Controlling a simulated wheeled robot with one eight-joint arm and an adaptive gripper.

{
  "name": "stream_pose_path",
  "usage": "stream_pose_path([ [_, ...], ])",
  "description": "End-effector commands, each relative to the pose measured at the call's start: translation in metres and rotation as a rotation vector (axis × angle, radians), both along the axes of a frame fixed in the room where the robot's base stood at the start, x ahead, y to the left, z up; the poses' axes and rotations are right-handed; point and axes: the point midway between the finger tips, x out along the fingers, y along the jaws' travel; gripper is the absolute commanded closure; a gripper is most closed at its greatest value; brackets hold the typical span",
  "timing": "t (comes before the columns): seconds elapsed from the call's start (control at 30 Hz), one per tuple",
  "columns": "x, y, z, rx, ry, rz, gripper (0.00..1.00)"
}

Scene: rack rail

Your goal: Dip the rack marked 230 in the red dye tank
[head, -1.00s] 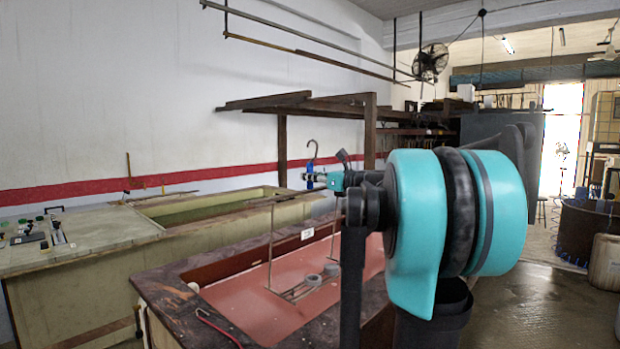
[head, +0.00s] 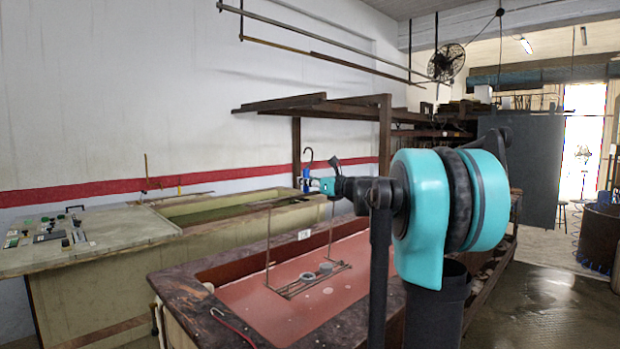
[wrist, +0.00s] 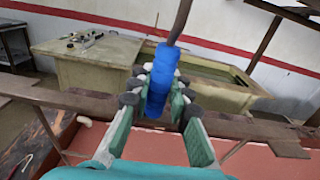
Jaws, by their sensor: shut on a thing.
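The rack (head: 268,250) is a thin wire frame with a flat base (head: 295,288) carrying small grey round pieces (head: 325,268). It hangs upright over the red dye tank (head: 176,300). I cannot tell whether its base touches the red dye (head: 245,300). A small white label (head: 304,234) shows by the rack, too small to read. My gripper (head: 312,182) is shut on the rack's blue grip, below a dark hook (head: 307,157). In the wrist view my gripper's fingers (wrist: 158,98) close around the blue grip (wrist: 162,80).
A pale tank with greenish liquid (head: 230,212) stands behind, with a cluttered worktop (head: 100,243) at its left. A dark wooden frame (head: 385,140) stands beyond the red tank. A red hooked rod (head: 232,328) lies on the tank's near rim. Wet floor (head: 550,310) is open at right.

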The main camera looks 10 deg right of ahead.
Motion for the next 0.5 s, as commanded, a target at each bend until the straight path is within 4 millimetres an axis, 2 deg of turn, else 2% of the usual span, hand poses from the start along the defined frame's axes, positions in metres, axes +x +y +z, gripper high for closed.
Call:
stream_pose_path([
  [0.03,0.0001,0.0001,-0.0059,0.001,0.000,0.000,1.00],
  [0.07,-0.0001,0.0002,-0.0073,0.001,0.000,0.000,0.84],
  [0.2,0.0000,0.0002,-0.0059,0.001,0.000,0.001,1.00],
  [0.5,-0.0003,0.0000,-0.0058,0.001,0.000,0.001,1.00],
])
